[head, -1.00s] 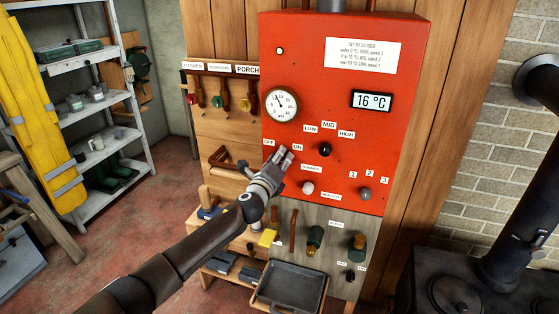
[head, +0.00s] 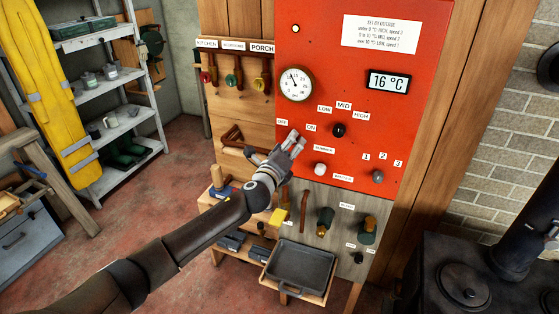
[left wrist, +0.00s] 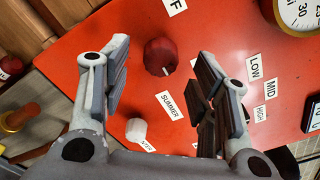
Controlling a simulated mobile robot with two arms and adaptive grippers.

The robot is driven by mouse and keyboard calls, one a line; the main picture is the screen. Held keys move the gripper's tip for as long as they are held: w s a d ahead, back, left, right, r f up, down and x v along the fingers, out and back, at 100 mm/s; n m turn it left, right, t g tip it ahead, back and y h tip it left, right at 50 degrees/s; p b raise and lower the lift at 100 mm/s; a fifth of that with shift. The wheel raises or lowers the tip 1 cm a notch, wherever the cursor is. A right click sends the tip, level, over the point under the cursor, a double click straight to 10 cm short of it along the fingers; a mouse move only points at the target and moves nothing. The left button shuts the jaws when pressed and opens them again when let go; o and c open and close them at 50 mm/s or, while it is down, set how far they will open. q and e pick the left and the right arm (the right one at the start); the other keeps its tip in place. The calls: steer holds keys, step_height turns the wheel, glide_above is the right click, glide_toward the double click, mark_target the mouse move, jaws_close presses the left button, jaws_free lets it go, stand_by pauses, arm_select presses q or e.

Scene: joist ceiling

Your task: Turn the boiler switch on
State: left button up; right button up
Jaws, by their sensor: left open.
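The red boiler panel (head: 345,70) is on the wooden wall. My left gripper (head: 293,143) is open at the panel, just below the OFF label (head: 282,122) and ON label (head: 311,127). It hides the switch in the head view. In the left wrist view, a dark red round knob (left wrist: 160,57) with a pale pointer mark sits between and beyond the two open fingers (left wrist: 160,85). I cannot see either finger touching it. Part of a label ending in F (left wrist: 176,6) shows above it; the ON label is hidden there. My right gripper is not in view.
A black knob (head: 339,130) sits under LOW, MID and HIGH. A white knob (head: 320,169) is near the SUMMER label, and a grey knob (head: 377,177) is under 1, 2, 3. A gauge (head: 296,84) is upper left; a tray (head: 300,265) stands below.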

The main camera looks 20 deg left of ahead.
arm_select(q)
steer(key=s, duration=0.8)
steer(key=shift+s+a, duration=0.15)
steer(key=shift+s, duration=0.05)
steer(key=s+a+f+n+g+y+b, duration=0.1)
steer(key=a+f+n+g, duration=0.15)
steer(key=f, duration=0.85)
steer(key=s+a+f+n+g+b, duration=0.1)
steer(key=f+n+g, duration=0.15)
steer(key=f, duration=0.75)
steer(key=s+a+f+n+g+b, duration=0.1)
steer(key=s+f+n+g, duration=0.15)
steer(key=s+f, duration=0.6)
steer(key=s+a+f+n+g+b, duration=0.1)
steer(key=s+f+n, duration=0.25)
steer(key=f, duration=1.05)
steer(key=s+d+f+n+g+b, duration=0.1)
steer(key=s+f+n+g, duration=0.3)
steer(key=s+f, duration=0.95)
steer(key=s+d+f+n+g+b, duration=0.15)
steer(key=s+f+n, duration=0.35)
steer(key=s+f, duration=0.8)
steer(key=s+d+n+g, duration=0.2)
steer(key=s+n+g, duration=0.1)
steer(key=s, duration=1.5)
steer(key=shift+d+f+n, duration=0.25)
steer(key=shift+n, duration=0.15)
steer(key=shift+s, duration=0.1)
